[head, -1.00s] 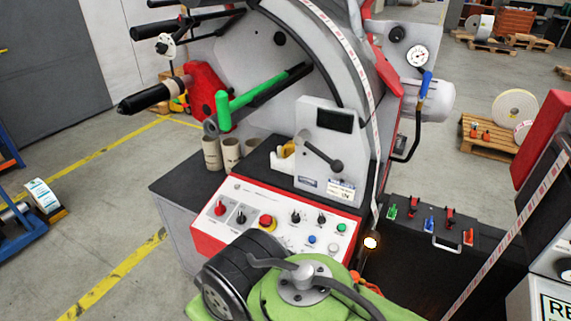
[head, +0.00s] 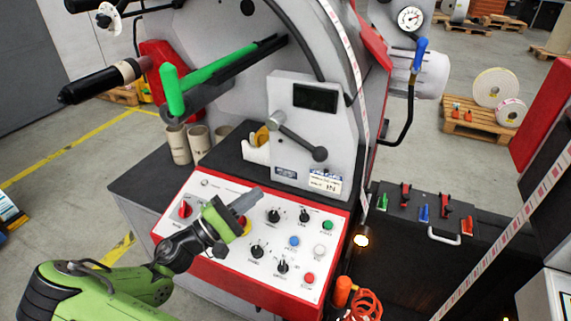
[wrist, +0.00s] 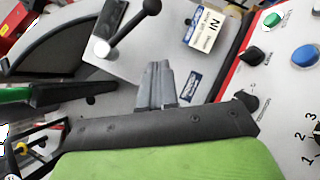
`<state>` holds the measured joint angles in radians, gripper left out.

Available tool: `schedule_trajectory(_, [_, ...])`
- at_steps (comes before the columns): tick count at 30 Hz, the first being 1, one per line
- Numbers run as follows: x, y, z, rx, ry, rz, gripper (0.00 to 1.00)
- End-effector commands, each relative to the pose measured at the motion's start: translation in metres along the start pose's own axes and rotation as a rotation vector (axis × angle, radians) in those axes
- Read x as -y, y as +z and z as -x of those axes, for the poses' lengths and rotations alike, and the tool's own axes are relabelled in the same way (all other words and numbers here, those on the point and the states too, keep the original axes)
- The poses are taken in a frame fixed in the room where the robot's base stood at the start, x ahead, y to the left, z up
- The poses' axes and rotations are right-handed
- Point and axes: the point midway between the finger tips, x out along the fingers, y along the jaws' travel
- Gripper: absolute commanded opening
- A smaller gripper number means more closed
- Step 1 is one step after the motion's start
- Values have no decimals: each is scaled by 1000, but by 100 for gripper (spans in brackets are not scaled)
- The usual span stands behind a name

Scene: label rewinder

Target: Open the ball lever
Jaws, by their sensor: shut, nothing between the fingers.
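The ball lever (head: 298,138) is a dark arm with a round black ball at its lower right end, set on a light pivot on the grey panel below a dark display. It slants down to the right in the head view. In the wrist view the lever (wrist: 126,28) shows at the top, with its ball near the upper edge. My gripper (head: 256,192) is shut and empty, over the upper left of the white control panel, below and left of the lever and apart from it. In the wrist view my gripper's fingers (wrist: 157,68) point toward the grey panel.
The control panel (head: 225,262) carries several knobs and buttons close to my gripper. Cardboard cores (head: 178,145) stand on the dark ledge at left. A green-handled bar (head: 172,90) juts out above them. A blue-handled valve (head: 420,52) is at right.

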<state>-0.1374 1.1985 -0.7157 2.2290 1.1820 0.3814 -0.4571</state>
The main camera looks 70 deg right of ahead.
Motion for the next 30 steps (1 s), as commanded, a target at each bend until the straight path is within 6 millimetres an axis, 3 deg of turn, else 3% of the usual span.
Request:
schedule_trajectory(5, [-3,0,-13,9,25,7,0])
schedule_trajectory(18, [-4,4,-106,9,20,6,0])
schedule_trajectory(24, [-5,25,-124,6,20,7,0])
schedule_trajectory(30, [-5,29,-128,4,21,6,0])
